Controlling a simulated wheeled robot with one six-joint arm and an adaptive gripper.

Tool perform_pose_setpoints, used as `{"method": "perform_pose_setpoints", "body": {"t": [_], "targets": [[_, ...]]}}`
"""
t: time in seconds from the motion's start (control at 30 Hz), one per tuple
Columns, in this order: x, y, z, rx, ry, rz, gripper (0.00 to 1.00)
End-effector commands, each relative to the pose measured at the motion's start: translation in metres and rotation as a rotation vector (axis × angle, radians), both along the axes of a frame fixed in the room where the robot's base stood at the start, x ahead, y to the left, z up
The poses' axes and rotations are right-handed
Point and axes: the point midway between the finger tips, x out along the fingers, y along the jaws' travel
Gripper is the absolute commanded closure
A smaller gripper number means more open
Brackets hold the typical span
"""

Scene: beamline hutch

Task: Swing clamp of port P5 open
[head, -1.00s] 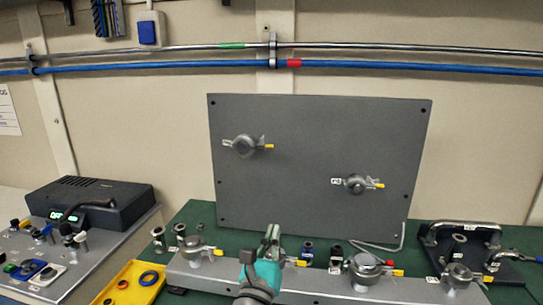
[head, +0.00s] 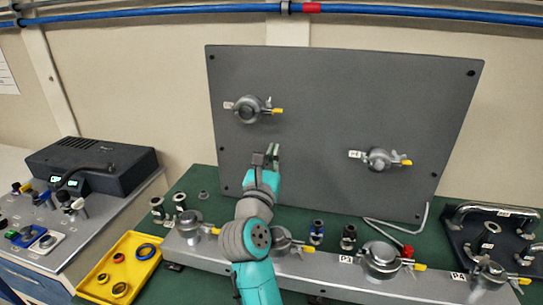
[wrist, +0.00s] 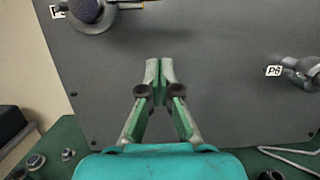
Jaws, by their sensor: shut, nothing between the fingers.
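Port P5 (head: 249,109) is the upper-left round metal port on the upright grey panel (head: 330,90). A clamp with a yellow-tipped lever (head: 277,111) sits around it, the lever pointing right. In the wrist view port P5 (wrist: 92,12) is cut off at the top left, its label partly readable. My gripper (head: 272,152) is in front of the panel, below and slightly right of P5, apart from it. In the wrist view the gripper (wrist: 160,66) has its fingertips together with nothing between them, facing bare panel.
Port P6 (head: 380,159), with its own yellow-tipped lever, is lower right on the panel. A metal rail (head: 340,272) with several clamped ports runs below my arm. A yellow tray (head: 118,268) and a black box (head: 92,165) are at left. The panel between P5 and P6 is clear.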

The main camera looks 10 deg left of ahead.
Motion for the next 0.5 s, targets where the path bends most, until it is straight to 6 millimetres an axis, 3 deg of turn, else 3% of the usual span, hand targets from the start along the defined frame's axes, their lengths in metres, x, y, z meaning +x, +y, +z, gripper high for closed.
{"method": "perform_pose_setpoints", "body": {"t": [0.33,0.5], "targets": [[0.063,-0.003,0.017,-0.001,-0.001,-0.002,1.00],[0.059,-0.002,0.042,0.001,-0.003,-0.001,1.00]]}}
